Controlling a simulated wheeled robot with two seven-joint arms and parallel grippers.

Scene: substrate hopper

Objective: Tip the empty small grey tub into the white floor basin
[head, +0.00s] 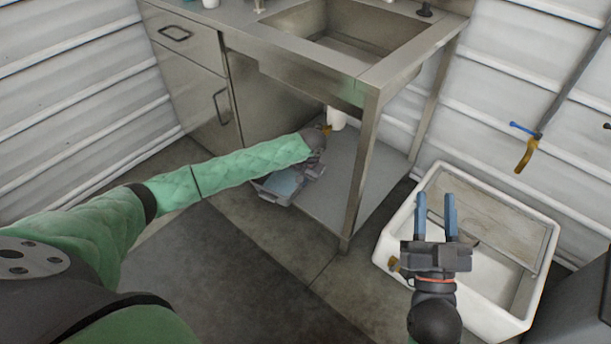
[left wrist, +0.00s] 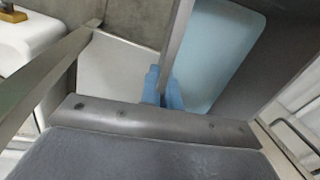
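The small grey tub (head: 268,189) is low at the bench's open front, partly hidden by my left arm. In the left wrist view its pale blue inside (left wrist: 228,55) shows; I cannot tell whether that is bare floor or liquid. My left gripper (head: 318,170) is at the tub's right side. Its blue fingertips (left wrist: 163,90) lie on both sides of the tub's thin rim and appear shut on it. The white floor basin (head: 397,227) stands at the right, with a grey screen across its back part. My right gripper (head: 436,205) is open and empty above the basin.
A steel sink bench (head: 365,82) stands over a low shelf (head: 340,190); its front leg (head: 357,180) rises between tub and basin. A white bottle (head: 336,118) stands on the shelf. Dark floor mat (head: 220,270) is clear.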

